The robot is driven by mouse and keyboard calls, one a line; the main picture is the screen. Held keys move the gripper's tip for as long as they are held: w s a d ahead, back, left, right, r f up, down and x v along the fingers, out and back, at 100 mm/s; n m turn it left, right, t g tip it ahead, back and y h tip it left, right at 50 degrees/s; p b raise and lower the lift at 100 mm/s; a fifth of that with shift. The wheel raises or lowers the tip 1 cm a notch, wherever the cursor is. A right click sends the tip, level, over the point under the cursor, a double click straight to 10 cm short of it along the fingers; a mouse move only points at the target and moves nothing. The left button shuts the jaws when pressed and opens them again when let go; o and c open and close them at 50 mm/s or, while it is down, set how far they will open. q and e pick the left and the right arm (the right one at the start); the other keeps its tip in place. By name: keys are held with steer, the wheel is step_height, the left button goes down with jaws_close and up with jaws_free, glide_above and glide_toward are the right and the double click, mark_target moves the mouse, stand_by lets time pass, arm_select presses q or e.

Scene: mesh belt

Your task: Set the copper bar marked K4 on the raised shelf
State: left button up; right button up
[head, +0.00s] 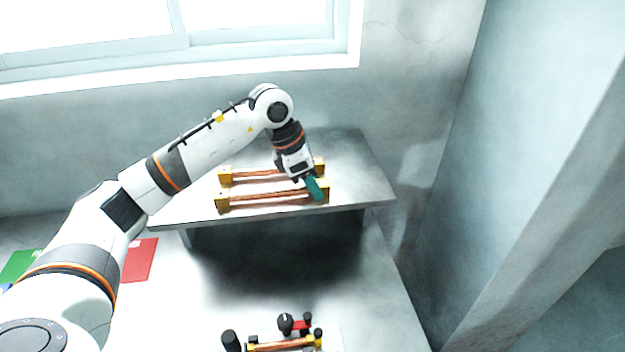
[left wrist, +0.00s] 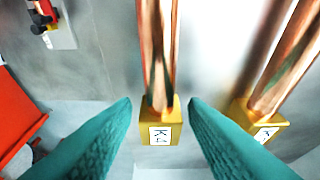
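The copper bar marked K4 (head: 270,197) has yellow end blocks and lies along the front of the raised shelf (head: 365,180). In the left wrist view, the K4 bar (left wrist: 158,60) runs up from its labelled end block, between my fingers. My left gripper (head: 314,188) is at the bar's right end in the head view. Its teal fingers also show in the left wrist view (left wrist: 158,103). They are open, with gaps on both sides of the bar. My right gripper is not in view.
A second copper bar (head: 255,174) lies behind K4, roughly parallel; its label is partly hidden. On the lower table, a fixture with black knobs (head: 286,323) stands at the front with another bar. A red sheet (head: 140,258) and a green sheet (head: 20,264) lie left.

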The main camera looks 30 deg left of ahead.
mark_target(291, 188)
arm_select(q)
steer(key=shift+o, duration=0.7)
steer(key=shift+r, duration=0.1)
steer(key=shift+r, duration=0.2)
steer(key=b+v, duration=0.2)
steer(key=v, duration=0.9)
steer(key=shift+r, duration=0.35)
steer(key=shift+s+a, duration=0.1)
steer(key=shift+s, duration=0.05)
